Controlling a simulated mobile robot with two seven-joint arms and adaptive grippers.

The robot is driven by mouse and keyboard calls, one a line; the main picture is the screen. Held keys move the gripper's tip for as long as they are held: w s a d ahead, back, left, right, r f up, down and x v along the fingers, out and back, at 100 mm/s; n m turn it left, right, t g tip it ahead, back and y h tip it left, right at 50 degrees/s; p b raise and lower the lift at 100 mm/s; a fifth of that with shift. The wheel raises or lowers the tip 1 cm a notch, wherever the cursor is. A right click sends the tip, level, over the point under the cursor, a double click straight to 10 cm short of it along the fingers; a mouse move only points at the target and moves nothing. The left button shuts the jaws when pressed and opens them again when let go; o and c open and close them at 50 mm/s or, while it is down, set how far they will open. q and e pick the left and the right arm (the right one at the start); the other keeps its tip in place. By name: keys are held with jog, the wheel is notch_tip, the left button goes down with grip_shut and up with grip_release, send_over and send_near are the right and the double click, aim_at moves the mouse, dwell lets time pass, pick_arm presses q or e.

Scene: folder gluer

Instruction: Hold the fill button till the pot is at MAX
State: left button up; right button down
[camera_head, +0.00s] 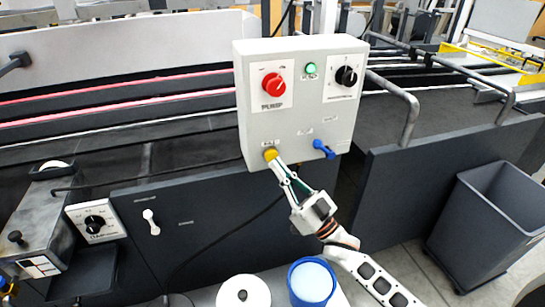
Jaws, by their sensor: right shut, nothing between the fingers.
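A yellow button (270,153) sits at the lower left of the grey control box (300,125), under a small label I cannot read. My right gripper (276,163) is shut and empty, reaching up from the lower right. Its fingertips are at the button and seem to touch it; I cannot tell whether the button is pressed in. A blue round container (312,298) with pale contents stands at the bottom. A grey unit (35,215) with a round white top opening is at the left. I cannot tell which is the pot, and no MAX mark is readable. My left gripper is not in view.
The box also has a red knob (273,84), a lit green lamp (310,69), a black knob (346,76) and a blue lever (323,149) right of the button. A white roll-like thing (243,292) and a grey bin (485,225) stand lower down.

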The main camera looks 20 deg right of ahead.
jog(key=s+p, duration=0.2)
jog(key=s, duration=0.3)
dwell(0.4)
jog(key=s+f+m+g+h, duration=0.1)
jog(key=s+f+g+h, duration=0.25)
jog(key=f, duration=0.65)
jog(key=s+f+m+g+h, duration=0.2)
jog(key=s+f+h, duration=0.25)
jog(key=f, duration=0.55)
jog(key=s+d+f+g+h, duration=0.3)
jog(key=s+f+g, duration=0.2)
jog(key=s+f, duration=0.6)
jog(key=shift+s+f+n, duration=0.3)
jog(key=shift+s+f, duration=0.1)
jog(key=shift+s, duration=0.3)
